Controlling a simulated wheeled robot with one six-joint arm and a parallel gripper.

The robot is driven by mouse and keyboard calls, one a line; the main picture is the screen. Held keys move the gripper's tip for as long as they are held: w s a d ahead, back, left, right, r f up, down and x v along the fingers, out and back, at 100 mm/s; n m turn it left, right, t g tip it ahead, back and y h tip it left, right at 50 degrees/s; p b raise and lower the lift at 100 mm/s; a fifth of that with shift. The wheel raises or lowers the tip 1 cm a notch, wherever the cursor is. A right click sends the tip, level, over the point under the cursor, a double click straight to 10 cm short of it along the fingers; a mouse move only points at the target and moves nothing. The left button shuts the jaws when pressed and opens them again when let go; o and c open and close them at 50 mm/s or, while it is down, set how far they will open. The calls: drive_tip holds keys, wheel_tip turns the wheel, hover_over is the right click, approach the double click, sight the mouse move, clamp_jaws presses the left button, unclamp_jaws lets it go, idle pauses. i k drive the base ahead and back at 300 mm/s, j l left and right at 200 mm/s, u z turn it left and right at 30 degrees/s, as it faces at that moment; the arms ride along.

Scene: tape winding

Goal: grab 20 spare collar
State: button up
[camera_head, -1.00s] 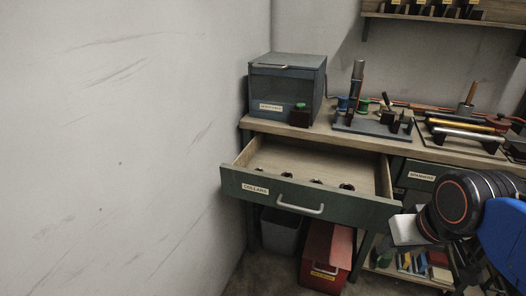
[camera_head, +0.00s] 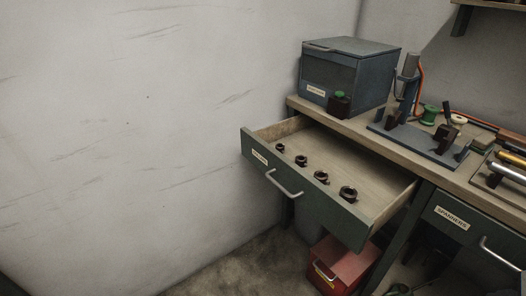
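The green drawer (camera_head: 318,217) labelled as collars stands pulled out below the workbench. Several dark ring-shaped collars lie in a row near its front wall: one at the far left (camera_head: 280,148), then one (camera_head: 301,161), another (camera_head: 321,177), and the nearest and largest-looking one (camera_head: 348,193). They sit apart from each other on the bare wooden drawer floor. Any sizes on them are too small to read. My gripper is not in view.
A blue-grey box (camera_head: 350,75) with a dark green-topped item (camera_head: 340,104) stands on the bench (camera_head: 390,150). A fixture (camera_head: 418,140) stands to its right. A spanners drawer (camera_head: 462,226) is shut at the right. A red bin (camera_head: 345,264) is below.

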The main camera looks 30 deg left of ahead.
sight(281, 147)
drive_tip(key=l+u, duration=0.2)
drive_tip(key=u, duration=1.05)
